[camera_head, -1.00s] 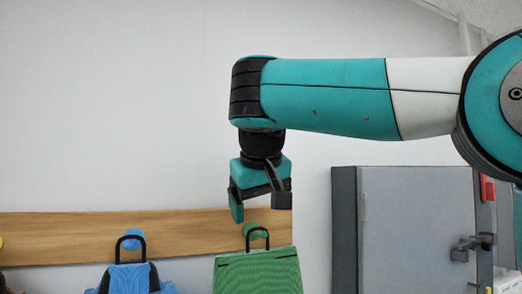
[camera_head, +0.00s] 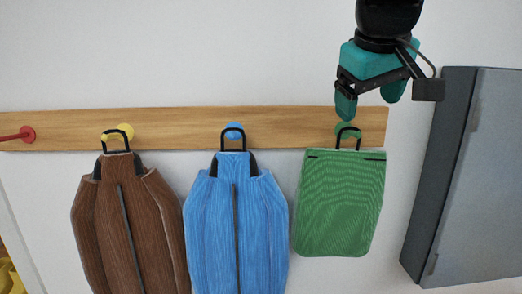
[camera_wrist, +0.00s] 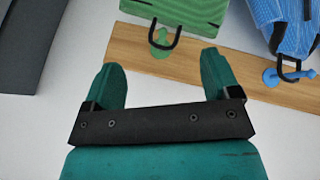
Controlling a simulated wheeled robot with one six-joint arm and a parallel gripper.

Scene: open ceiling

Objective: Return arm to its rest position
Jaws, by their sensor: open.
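My gripper (camera_head: 368,100) is teal and black. It is in the upper right of the head view, just above the green peg (camera_head: 343,130) and the green bag (camera_head: 340,203) hanging from it by a black loop. In the wrist view my gripper (camera_wrist: 165,82) shows two teal fingers spread apart with nothing between them. The green peg (camera_wrist: 160,40) and the loop lie beyond the fingertips there. The upper part of my arm is outside the head view.
A wooden rail (camera_head: 285,125) on the white wall also carries a blue jacket (camera_head: 255,215) on a blue peg and a brown jacket (camera_head: 150,215) on a yellow peg. A red peg (camera_head: 27,134) at the left is bare. A grey cabinet (camera_head: 465,180) stands at the right.

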